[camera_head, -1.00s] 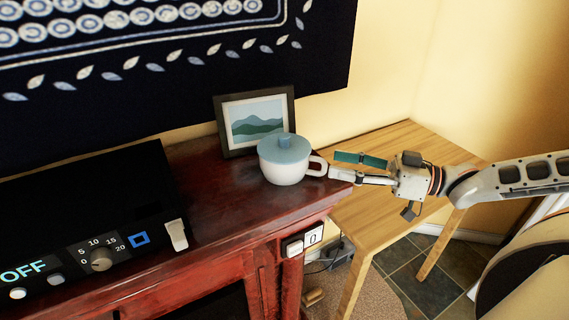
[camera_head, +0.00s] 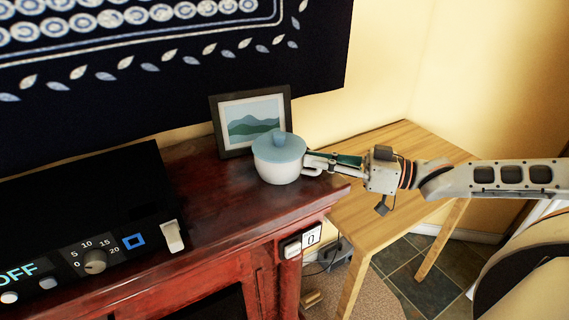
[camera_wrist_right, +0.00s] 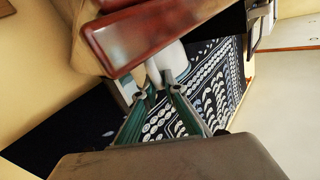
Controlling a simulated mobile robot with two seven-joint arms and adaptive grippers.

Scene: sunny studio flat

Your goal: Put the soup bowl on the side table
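The soup bowl (camera_head: 277,172) is white with a blue lid and a side handle. It stands upright on the dark red cabinet top, near its right end. My right gripper (camera_head: 308,164) is at the handle side of the bowl, its fingers partly covering the handle. In the right wrist view, the fingertips (camera_wrist_right: 157,92) are apart, with the white handle (camera_wrist_right: 153,72) at the gap between them; contact is unclear. The side table (camera_head: 425,145) is light wood, right of the cabinet and lower, with its top clear. My left gripper is out of view.
A framed landscape picture (camera_head: 253,122) stands close behind the bowl. A black appliance (camera_head: 90,200) with a dial takes up the left of the red cabinet (camera_head: 225,208). A patterned dark cloth (camera_head: 180,60) hangs on the wall behind.

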